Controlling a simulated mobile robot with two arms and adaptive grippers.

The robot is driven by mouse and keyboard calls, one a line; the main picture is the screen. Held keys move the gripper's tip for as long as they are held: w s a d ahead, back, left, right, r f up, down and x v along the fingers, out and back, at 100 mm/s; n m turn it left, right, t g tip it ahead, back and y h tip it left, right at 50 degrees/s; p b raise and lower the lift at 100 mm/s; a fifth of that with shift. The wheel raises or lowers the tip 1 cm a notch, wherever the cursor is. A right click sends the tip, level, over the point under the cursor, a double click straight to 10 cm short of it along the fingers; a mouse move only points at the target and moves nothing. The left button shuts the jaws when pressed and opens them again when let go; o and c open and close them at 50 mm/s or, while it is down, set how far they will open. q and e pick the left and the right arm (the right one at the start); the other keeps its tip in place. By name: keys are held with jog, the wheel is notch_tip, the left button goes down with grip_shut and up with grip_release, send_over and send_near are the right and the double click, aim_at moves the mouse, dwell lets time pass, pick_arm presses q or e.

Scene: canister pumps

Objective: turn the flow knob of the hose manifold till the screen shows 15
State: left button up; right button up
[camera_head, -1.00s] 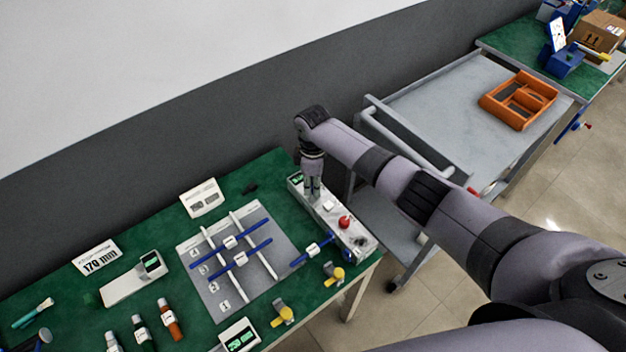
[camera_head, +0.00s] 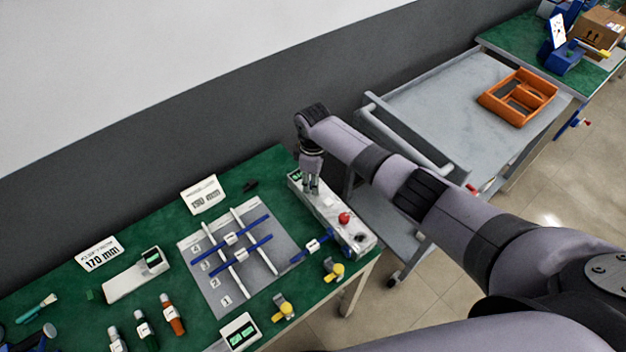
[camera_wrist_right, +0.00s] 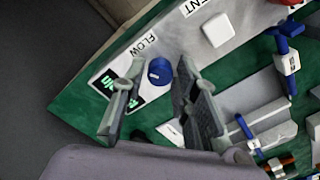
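The hose manifold (camera_head: 330,213) is a long pale block at the right end of the green bench. The right wrist view shows its blue flow knob (camera_wrist_right: 160,71) beside the FLOW label (camera_wrist_right: 142,45). The small screen (camera_wrist_right: 107,83) has green digits, partly covered by a finger, and I cannot read the number surely. My right gripper (camera_head: 312,190) is over the manifold's far end. In the wrist view, its fingers (camera_wrist_right: 160,80) are apart, one on each side of the knob, with a visible gap on the left side. My left gripper does not show.
A red button (camera_head: 344,218) and a white square button (camera_wrist_right: 217,30) sit on the manifold. A grey plate (camera_head: 208,283) with blue-handled parts lies to its left. A grey cart (camera_head: 455,100) with an orange tray (camera_head: 517,97) stands to the right.

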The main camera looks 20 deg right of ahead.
jog(key=shift+o, duration=1.2)
jog(key=shift+r, duration=0.2)
notch_tip(320, 180, up, 12)
jog(key=shift+f, duration=0.15)
jog(key=shift+w, duration=0.1)
